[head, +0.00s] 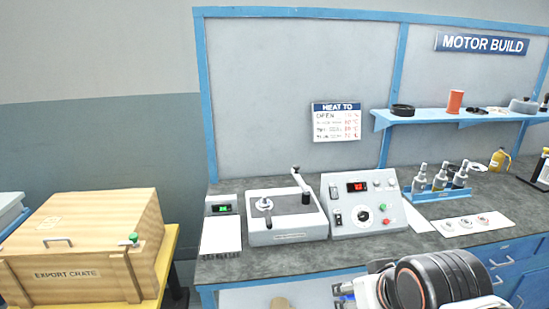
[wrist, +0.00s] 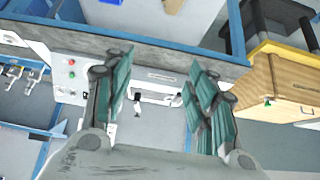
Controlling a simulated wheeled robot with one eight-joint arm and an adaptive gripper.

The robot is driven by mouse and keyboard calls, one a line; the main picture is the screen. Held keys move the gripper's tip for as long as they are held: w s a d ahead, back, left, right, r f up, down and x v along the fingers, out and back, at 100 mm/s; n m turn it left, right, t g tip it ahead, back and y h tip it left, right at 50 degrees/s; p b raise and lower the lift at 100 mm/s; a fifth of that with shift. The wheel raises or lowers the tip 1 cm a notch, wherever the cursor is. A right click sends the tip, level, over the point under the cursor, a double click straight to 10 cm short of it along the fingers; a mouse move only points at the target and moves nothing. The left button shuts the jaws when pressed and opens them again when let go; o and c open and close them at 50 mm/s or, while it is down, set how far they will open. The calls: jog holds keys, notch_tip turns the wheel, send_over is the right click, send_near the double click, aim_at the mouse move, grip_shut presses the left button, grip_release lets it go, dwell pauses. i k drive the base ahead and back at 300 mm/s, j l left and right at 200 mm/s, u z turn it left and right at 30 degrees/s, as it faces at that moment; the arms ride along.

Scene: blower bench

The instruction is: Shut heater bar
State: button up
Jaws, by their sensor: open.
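The heater (head: 286,234) is a white box on the bench in the head view, with a round grey fitting and a dark post on top. Its heater bar (head: 299,178) is a short grey arm at the dark post, pointing toward the back wall rather than across to the round fitting. In the wrist view the heater (wrist: 158,88) appears upside down between my fingers, with the bar (wrist: 137,110) small near the left finger. My gripper (wrist: 160,70) is open and empty, apart from the bar. The fingers hide part of the heater. The head view does not clearly show my fingertips.
A control box (head: 361,207) with a red display stands right of the heater. A small meter (head: 221,209) stands left of it. A wooden crate (head: 82,245) is at far left. A bottle rack (head: 438,193) and a white parts card (head: 474,223) are to the right.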

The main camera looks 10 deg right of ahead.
aim_at(304, 186)
jog(key=i+l, duration=0.15)
jog(key=i, duration=0.25)
jog(key=i+l, duration=0.15)
jog(key=i, duration=0.2)
jog(key=i+l, duration=0.15)
jog(key=i, duration=0.25)
jog(key=j+u, duration=0.05)
